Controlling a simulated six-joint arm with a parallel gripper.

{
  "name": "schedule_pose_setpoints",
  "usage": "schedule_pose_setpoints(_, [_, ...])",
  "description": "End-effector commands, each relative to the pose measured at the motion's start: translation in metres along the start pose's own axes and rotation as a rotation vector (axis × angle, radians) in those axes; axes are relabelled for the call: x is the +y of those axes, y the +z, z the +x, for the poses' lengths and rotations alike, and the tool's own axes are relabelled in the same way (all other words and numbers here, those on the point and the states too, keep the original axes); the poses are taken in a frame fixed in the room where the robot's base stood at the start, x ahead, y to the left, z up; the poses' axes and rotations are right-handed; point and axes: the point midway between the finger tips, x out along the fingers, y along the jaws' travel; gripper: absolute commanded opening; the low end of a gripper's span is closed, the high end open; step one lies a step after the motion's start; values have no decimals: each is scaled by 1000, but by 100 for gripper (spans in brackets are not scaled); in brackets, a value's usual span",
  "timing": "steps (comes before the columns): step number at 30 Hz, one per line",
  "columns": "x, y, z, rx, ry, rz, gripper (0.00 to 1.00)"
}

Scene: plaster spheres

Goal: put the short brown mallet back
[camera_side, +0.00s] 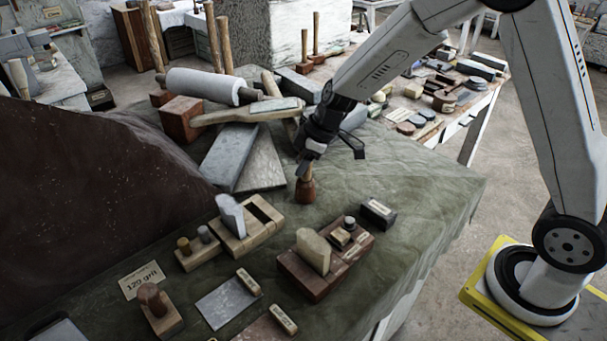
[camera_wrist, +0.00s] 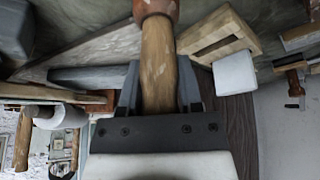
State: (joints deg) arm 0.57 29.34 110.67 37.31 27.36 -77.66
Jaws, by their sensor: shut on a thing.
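The short brown mallet (camera_side: 306,189) has a red-brown head and a pale wooden handle. My gripper (camera_side: 308,160) is shut on its handle, with the head hanging down over the green cloth (camera_side: 420,190). I cannot tell whether the head touches the cloth. In the wrist view the handle (camera_wrist: 158,65) lies between the two dark fingers of my gripper (camera_wrist: 160,88). The head (camera_wrist: 155,9) is cut off by the top edge there.
Grey slabs (camera_side: 228,155) and a red-brown block (camera_side: 181,118) lie left of the mallet. A pale slotted holder (camera_side: 265,232), a red-brown holder (camera_side: 300,282) and a small dark box (camera_side: 378,212) stand in front. The cloth to the right is clear.

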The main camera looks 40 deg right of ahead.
Motion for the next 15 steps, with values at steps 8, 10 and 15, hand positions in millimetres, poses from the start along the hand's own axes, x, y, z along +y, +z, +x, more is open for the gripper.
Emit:
schedule_pose_setpoints(8, [0,1,2,0,1,0,0])
schedule_pose_setpoints(10, [0,1,3,0,0,0,61])
schedule_pose_setpoints(15, [0,1,3,0,0,0,80])
